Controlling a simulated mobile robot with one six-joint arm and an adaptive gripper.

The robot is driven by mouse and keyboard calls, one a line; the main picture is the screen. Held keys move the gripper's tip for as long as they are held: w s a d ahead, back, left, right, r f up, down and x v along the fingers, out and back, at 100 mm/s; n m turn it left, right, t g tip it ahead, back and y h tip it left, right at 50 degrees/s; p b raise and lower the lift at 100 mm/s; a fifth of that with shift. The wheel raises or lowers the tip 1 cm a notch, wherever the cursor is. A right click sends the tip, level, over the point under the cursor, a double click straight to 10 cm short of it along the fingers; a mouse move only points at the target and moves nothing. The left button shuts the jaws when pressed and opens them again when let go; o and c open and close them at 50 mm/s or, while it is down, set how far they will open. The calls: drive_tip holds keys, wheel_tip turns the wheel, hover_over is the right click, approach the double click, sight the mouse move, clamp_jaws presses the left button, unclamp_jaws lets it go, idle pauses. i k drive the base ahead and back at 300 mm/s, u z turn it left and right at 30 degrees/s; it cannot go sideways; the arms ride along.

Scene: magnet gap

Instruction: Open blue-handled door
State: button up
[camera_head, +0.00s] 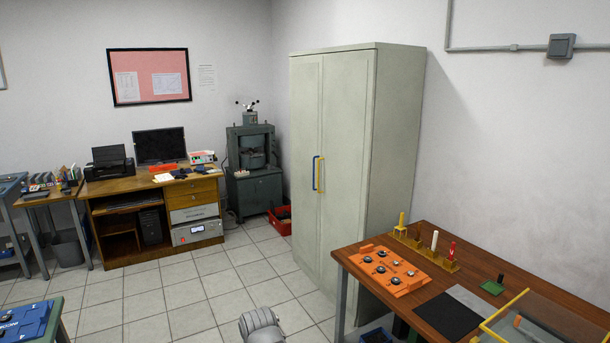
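A tall pale grey-green cabinet (395,150) stands against the wall, right of centre. Its two front doors look shut. The left door (304,110) bears a vertical blue handle (314,173) near the middle seam. The right door (345,120) bears a yellow handle (322,176) close beside the blue one. A grey rounded part at the bottom edge seems to be a piece of my arm, low and well in front of the cabinet. My gripper does not show, so its opening and anything in it are hidden.
A wooden table (440,237) with an orange plate (394,270) stands at the right, close to the cabinet's lower right side. A red bin (281,220) is on the floor left of the cabinet. The tiled floor (235,275) before the left door is clear.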

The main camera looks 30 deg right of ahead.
sight(306, 71)
drive_tip(key=z, duration=0.05)
drive_tip(key=i, duration=3.85)
drive_tip(key=z, duration=1.05)
